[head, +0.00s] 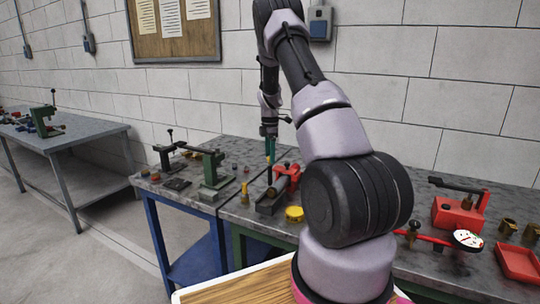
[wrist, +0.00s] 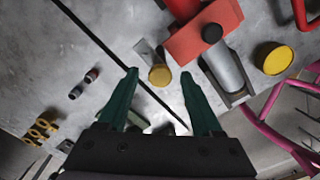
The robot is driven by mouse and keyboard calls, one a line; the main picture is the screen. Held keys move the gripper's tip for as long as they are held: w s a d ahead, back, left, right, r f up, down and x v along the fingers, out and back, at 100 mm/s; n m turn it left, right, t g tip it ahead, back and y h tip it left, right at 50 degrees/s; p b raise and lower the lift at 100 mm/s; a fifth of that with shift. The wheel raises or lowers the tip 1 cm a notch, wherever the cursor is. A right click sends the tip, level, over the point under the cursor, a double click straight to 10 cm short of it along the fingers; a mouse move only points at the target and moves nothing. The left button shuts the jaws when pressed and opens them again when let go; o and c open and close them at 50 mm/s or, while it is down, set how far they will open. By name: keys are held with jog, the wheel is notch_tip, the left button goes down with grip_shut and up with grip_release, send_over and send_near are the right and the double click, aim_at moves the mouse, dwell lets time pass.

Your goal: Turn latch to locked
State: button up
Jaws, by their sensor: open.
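No part is plainly marked as the latch. A red clamp-like fixture (head: 287,172) with a grey cylinder stands on the middle bench; the wrist view shows its red block (wrist: 190,42) with a dark round knob and the grey cylinder (wrist: 228,68). A small brass-ended piece with a grey plate (wrist: 158,75) lies left of the red block. My gripper (head: 270,150) points down above the bench beside the fixture. In the wrist view my gripper (wrist: 159,77) has its two green fingers apart, with nothing held; the brass-ended piece appears between the tips, apparently below them.
A yellow cylinder (head: 294,214) stands near the bench's front edge. A green fixture (head: 213,170) and a dark one (head: 170,155) stand left. At right are a red lever device (head: 459,212), a gauge (head: 467,239) and a red tray (head: 518,262). My arm hides part of the bench.

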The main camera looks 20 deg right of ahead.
grip_shut()
jog(key=shift+m, duration=0.4)
jog(key=m, duration=1.3)
jog(key=shift+m, duration=2)
